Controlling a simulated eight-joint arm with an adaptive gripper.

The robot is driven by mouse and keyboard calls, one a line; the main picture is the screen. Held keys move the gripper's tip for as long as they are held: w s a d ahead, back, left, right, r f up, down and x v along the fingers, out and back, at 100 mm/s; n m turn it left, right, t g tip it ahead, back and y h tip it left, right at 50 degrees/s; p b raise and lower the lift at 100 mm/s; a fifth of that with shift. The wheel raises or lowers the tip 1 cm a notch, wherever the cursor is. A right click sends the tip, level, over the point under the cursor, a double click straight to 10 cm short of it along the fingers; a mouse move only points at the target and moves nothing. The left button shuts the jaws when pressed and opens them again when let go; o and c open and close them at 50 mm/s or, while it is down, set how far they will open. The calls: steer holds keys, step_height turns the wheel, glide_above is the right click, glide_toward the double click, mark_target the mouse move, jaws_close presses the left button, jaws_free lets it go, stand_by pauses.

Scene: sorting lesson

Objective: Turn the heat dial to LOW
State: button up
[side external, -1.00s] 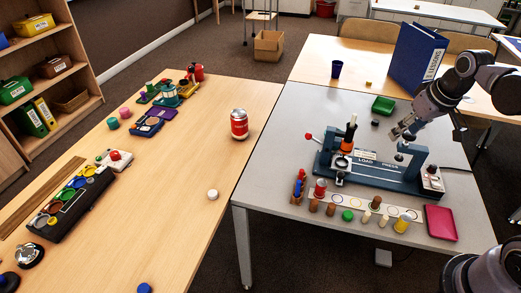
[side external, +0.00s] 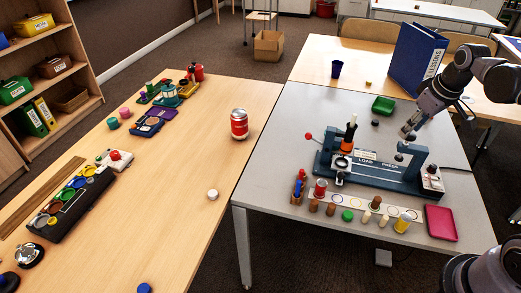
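A small pale control box (side external: 432,180) with dark and red controls stands at the right end of the blue load press (side external: 375,172) on the grey table. Its markings are too small to read, so I cannot tell which control is the heat dial or where it points. My gripper (side external: 406,131) hangs above the back of the press, up and to the left of the control box and apart from it. Its fingers point down and show too small to tell whether they are open. I see nothing held in it.
A blue binder (side external: 418,58) stands behind my arm. A green tray (side external: 383,105) lies behind the press, and a pink tray (side external: 440,222) lies in front of the control box. A red-knobbed lever (side external: 309,136) sticks out left.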

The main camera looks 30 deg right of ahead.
mark_target(434, 166)
steer(key=d+f, duration=0.1)
steer(key=d, duration=0.2)
steer(key=d+f+n+g, duration=0.1)
steer(key=d, duration=0.2)
steer(key=d+f+n+g, duration=0.1)
steer(key=d, duration=0.3)
steer(key=shift+s+f, duration=0.1)
steer(key=shift+f, duration=0.1)
steer(key=s+d+f+n+g+y, duration=0.1)
steer(key=s+d+f+n, duration=0.3)
steer(key=d, duration=0.5)
steer(key=shift+m, duration=0.5)
steer(key=f, duration=1.2)
steer(key=shift+w+a, duration=0.2)
steer(key=shift+w, duration=0.15)
jaws_close()
